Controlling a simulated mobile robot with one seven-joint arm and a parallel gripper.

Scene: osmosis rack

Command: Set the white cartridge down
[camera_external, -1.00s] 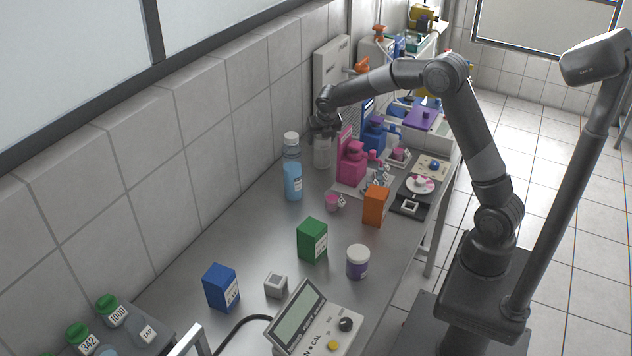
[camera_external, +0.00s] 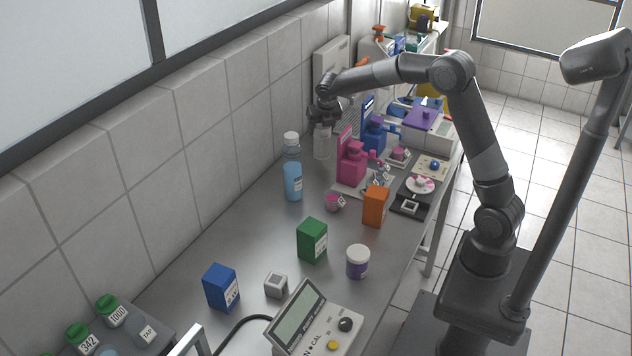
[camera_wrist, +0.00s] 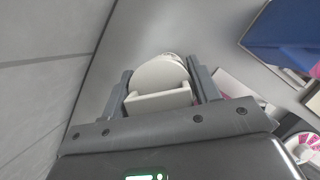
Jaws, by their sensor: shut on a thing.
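The white cartridge (camera_external: 322,143) is a pale cylinder, upright below my gripper (camera_external: 323,122) near the wall in the external view. In the wrist view the cartridge (camera_wrist: 158,74) shows as a white round top between my two grey fingers. My gripper is shut on it. The cartridge's lower end seems to be just above the steel bench, but the gap is hard to judge. Its far side is hidden in the wrist view.
A clear bottle of blue liquid (camera_external: 292,172) stands to the left of the cartridge. A pink pump unit (camera_external: 352,166) and a blue one (camera_external: 375,137) stand to its right. The tiled wall is close behind. The steel bench (camera_external: 262,235) is bare in front of the bottle.

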